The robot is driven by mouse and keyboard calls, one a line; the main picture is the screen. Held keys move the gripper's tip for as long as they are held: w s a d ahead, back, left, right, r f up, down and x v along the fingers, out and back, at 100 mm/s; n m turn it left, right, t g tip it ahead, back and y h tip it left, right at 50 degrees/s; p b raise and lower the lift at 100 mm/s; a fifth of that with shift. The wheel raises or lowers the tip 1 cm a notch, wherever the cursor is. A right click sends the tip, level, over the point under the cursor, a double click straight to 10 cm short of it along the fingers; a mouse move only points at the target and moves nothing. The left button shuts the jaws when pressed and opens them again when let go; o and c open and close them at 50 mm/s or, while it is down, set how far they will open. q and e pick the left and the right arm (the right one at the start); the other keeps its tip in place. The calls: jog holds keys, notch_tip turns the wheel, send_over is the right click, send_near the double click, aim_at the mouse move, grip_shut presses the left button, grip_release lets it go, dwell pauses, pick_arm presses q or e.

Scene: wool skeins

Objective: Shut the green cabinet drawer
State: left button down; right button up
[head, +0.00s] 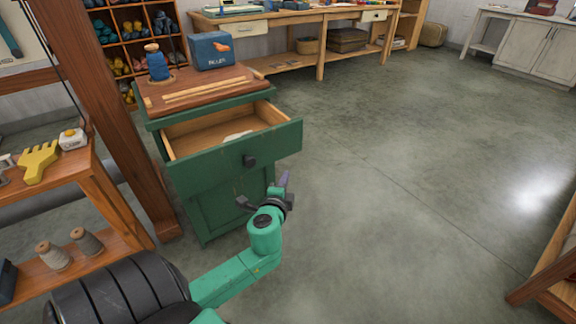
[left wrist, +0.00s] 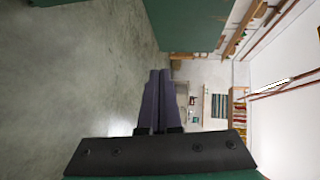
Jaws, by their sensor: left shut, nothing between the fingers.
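The green cabinet (head: 215,205) stands on the floor left of centre in the head view. Its top drawer (head: 210,170) is pulled well out, with its wooden inside showing and a small pale item (head: 238,136) in it. A dark knob (head: 249,160) is on the drawer's front. My left gripper (head: 285,182) is shut and empty, in front of the drawer, just below and right of the knob. In the left wrist view the two dark fingers (left wrist: 158,100) are together, and a green surface (left wrist: 190,25) fills the top. My right gripper is not in view.
A blue box (head: 211,50) and a blue spool (head: 157,65) stand on the cabinet top. A wooden shelf unit with a yellow comb-like tool (head: 38,162) and spools is at the left. The floor (head: 400,150) to the right is clear.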

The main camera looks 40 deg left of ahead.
pick_arm(q)
notch_tip(320, 180, up, 6)
jog(key=d+t+y, duration=0.1)
jog(key=t, duration=0.1)
jog(key=b, duration=0.1)
send_near(289, 132)
jog(key=w+d, duration=0.2)
jog(key=w, duration=0.1)
jog(key=shift+m, duration=0.3)
jog(key=a, duration=0.1)
jog(key=w+a, duration=0.1)
jog(key=w+a+b, duration=0.1)
jog(key=a, duration=0.1)
jog(key=shift+w+a, duration=0.15)
jog(key=shift+a, duration=0.2)
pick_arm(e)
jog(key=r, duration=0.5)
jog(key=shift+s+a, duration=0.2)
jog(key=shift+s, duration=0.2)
